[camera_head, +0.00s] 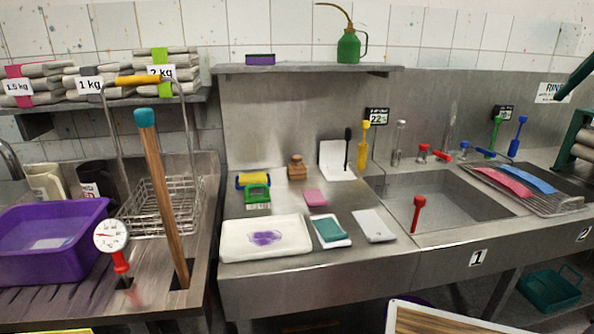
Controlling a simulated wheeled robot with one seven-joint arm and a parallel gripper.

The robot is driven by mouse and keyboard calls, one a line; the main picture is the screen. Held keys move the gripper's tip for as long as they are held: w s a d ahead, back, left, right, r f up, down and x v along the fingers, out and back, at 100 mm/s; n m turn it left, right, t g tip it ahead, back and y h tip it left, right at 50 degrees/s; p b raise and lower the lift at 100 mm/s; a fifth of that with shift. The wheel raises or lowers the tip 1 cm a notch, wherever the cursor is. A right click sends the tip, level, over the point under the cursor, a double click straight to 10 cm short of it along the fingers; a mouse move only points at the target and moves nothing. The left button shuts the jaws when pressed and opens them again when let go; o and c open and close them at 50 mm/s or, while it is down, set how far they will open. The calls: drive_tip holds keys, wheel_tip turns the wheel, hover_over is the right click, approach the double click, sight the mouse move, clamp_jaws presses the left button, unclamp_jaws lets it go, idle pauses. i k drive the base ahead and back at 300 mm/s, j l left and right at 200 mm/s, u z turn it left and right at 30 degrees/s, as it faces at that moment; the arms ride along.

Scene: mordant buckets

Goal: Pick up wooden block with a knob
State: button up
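The wooden block with a knob (297,170) stands upright on the steel counter (285,210), toward the back and left of centre. It is brown, with a small rounded knob on top. It is in plain view, with nothing on it. My gripper is not in view, so its state and its distance from the block do not show.
A yellow-and-blue roller (254,180) and a green-handled tool (257,195) lie left of the block. A pink block (315,197) lies in front. A white tray (232,242) is nearer. A white board (328,160) leans behind right. A sink (440,200) is further right.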

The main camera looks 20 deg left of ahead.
sight(296, 171)
drive_tip(key=i+j+u, duration=0.15)
drive_tip(key=u, duration=0.2)
drive_tip(key=i+j+u, duration=0.15)
drive_tip(key=u, duration=0.2)
drive_tip(key=i+j+u, duration=0.1)
drive_tip(key=u, duration=0.25)
drive_tip(key=i, duration=0.1)
